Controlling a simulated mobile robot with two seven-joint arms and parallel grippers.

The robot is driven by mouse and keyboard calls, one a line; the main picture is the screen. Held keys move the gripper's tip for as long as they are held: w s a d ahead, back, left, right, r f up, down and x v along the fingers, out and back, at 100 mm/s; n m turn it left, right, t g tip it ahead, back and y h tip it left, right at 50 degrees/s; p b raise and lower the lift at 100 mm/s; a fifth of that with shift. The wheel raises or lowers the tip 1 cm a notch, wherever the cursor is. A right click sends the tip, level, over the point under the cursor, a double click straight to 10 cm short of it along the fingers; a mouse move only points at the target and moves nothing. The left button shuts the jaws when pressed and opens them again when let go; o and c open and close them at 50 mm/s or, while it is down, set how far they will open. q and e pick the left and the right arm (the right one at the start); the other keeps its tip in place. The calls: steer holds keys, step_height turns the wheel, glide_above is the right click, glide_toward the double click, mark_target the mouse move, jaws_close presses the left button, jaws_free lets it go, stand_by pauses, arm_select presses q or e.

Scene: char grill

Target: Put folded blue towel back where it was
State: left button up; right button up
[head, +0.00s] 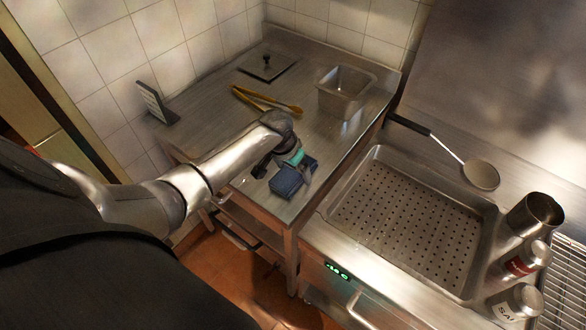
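The folded blue towel (287,184) lies at, or is held just over, the front corner of the steel side table; I cannot tell whether it touches the top. My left arm reaches in from the left, and its gripper (292,166) is right at the towel's upper side, pointing down. A teal part and a grey finger show by the towel's far and right edges. The gripper's wrist hides part of the fingers, so I cannot tell whether they are closed on the towel. My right gripper is not in view.
On the table (215,110) are yellow-handled tongs (262,100), a steel pan (345,90), a flat lid or press (267,67) and a small dark stand (153,102). To the right are a perforated tray (410,215), a skimmer (480,174) and several containers (535,215).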

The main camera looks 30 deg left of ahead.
mark_target(286, 179)
arm_select(q)
steer(key=shift+r, duration=0.15)
steer(key=p+v, duration=0.2)
steer(key=v, duration=1)
